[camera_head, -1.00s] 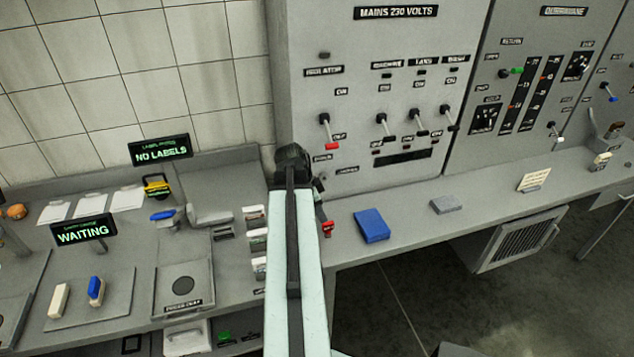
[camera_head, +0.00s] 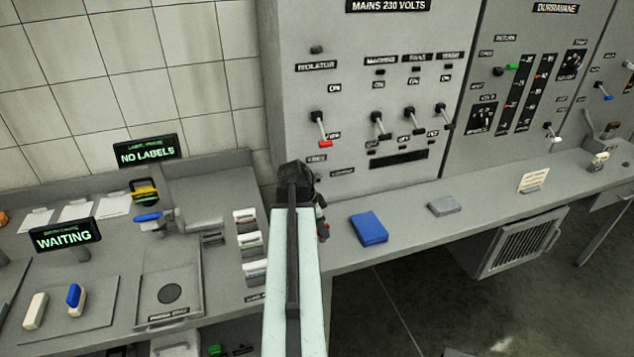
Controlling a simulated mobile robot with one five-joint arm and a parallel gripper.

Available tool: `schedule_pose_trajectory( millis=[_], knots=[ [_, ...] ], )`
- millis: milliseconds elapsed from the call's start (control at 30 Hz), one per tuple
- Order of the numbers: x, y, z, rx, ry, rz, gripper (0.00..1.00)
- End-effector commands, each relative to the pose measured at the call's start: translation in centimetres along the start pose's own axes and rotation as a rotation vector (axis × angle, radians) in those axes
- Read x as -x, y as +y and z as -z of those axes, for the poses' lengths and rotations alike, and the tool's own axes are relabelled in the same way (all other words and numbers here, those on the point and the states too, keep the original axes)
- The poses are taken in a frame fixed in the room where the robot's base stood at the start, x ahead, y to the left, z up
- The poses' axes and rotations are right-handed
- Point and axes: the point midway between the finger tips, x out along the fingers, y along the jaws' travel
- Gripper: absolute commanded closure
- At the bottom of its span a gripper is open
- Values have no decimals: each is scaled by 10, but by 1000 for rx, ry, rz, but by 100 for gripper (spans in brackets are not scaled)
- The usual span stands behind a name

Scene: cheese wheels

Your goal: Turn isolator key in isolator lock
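The grey panel marked MAINS 230 VOLTS (camera_head: 385,90) stands behind the counter. Its isolator lever (camera_head: 320,128) has a red tip and points down. Small labels sit under the lever near the panel's lower left; I cannot clearly make out the lock there, and my arm partly covers that area. My gripper (camera_head: 322,226) is at the far end of my arm, just right of its dark wrist, low in front of the panel. A small red piece (camera_head: 327,227) shows at the gripper, possibly the key's tag. I cannot tell whether the fingers hold it.
A blue book-like block (camera_head: 369,229) and a grey block (camera_head: 443,206) lie on the shelf right of my gripper. A WAITING sign (camera_head: 65,235) and a NO LABELS sign (camera_head: 147,151) stand at left. A vented box (camera_head: 515,245) hangs under the shelf.

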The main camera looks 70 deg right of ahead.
Motion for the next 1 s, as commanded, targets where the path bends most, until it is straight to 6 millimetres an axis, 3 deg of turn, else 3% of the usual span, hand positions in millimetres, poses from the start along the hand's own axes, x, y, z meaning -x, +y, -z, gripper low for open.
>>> schedule_pose_trajectory(
  millis=[167,300,1000],
  knots=[
    [0,0,0,0,0,0,64],
    [0,0,0,0,0,0,100],
    [16,0,6,0,0,0,100]
  ],
)
